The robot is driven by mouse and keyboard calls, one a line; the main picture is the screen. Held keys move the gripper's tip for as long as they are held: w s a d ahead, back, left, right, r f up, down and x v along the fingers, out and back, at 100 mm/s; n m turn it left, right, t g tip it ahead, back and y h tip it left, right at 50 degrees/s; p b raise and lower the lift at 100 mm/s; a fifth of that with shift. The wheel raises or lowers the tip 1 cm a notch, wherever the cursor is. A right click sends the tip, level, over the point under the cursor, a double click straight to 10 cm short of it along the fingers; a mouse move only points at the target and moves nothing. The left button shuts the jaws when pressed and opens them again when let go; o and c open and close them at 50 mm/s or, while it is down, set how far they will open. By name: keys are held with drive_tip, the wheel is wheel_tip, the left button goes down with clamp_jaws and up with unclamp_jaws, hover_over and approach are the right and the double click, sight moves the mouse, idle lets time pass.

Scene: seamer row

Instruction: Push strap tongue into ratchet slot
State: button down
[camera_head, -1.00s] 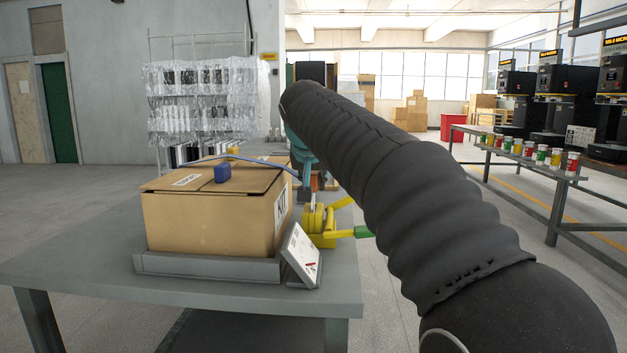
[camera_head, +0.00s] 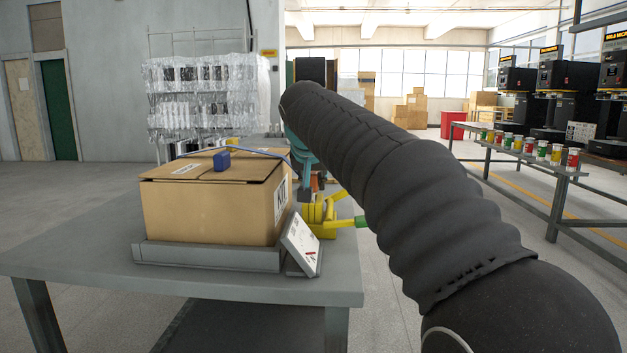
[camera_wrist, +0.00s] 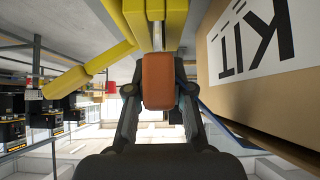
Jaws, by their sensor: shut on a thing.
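My gripper (camera_wrist: 158,88) is shut on an orange block (camera_wrist: 158,75), with one dark finger on each side in the wrist view. A narrow pale tongue (camera_wrist: 157,38) extends from the block between the yellow parts of the ratchet (camera_wrist: 110,18). Whether its tip is inside the slot is hidden. In the head view the yellow ratchet (camera_head: 318,214) sits at the box's right side, with the orange block (camera_head: 314,184) just above it. A blue strap (camera_head: 258,152) crosses the top of the cardboard box (camera_head: 208,216) towards my gripper.
The box sits in a grey tray (camera_head: 205,257) on a grey table (camera_head: 90,270). A tilted panel (camera_head: 301,243) stands at its front right corner. A blue block (camera_head: 221,161) lies on top. A green-ended yellow handle (camera_head: 345,223) reaches right. My dark arm hides the area beyond.

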drive_tip(key=shift+f, duration=0.25)
drive_tip(key=c, duration=0.9)
unclamp_jaws()
drive_tip(key=shift+c, duration=0.2)
drive_tip(key=v, duration=1.2)
